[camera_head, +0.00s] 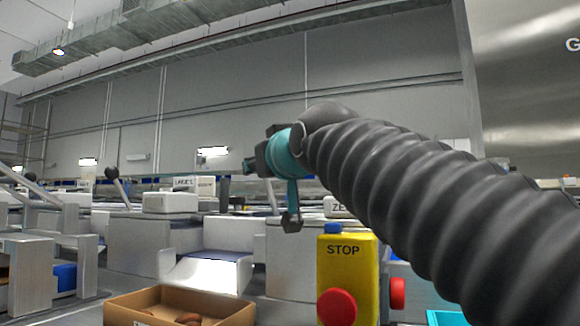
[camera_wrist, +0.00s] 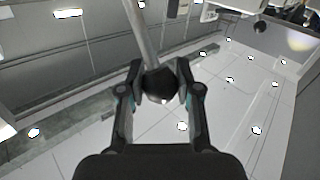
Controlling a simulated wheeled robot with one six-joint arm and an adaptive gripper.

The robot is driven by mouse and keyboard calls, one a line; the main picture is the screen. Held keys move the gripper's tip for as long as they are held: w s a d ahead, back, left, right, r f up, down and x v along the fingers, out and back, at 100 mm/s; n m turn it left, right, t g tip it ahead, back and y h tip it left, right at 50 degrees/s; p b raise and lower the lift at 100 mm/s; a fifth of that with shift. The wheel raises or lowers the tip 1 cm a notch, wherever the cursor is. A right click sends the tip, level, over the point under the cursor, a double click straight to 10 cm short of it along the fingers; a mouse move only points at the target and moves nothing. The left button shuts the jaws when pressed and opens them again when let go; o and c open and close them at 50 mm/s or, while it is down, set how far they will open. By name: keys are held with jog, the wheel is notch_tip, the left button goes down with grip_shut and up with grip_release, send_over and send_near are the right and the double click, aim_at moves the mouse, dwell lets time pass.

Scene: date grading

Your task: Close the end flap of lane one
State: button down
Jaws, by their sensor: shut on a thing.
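My gripper (camera_wrist: 160,88) is shut on a dark rounded knob (camera_wrist: 158,86) in the wrist view, with one finger on each side. The knob sits at the end of a pale metal lever (camera_wrist: 142,35) that runs up out of the picture. In the head view my gripper (camera_head: 252,165) is small and partly turned away, in front of my dark ribbed arm.
A yellow STOP box (camera_head: 346,265) with red buttons stands at the front. An open cardboard box (camera_head: 225,313) is left of it. Another dark-knobbed lever (camera_head: 112,174) and grey machine housings (camera_head: 140,245) stand on the left.

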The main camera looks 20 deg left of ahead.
jog(key=shift+f, duration=0.2)
jog(key=c, duration=0.8)
grip_release()
jog(key=shift+r, duration=0.1)
jog(key=shift+s+d, duration=0.35)
jog(key=shift+s, duration=0.05)
jog(key=shift+v, duration=5.5)
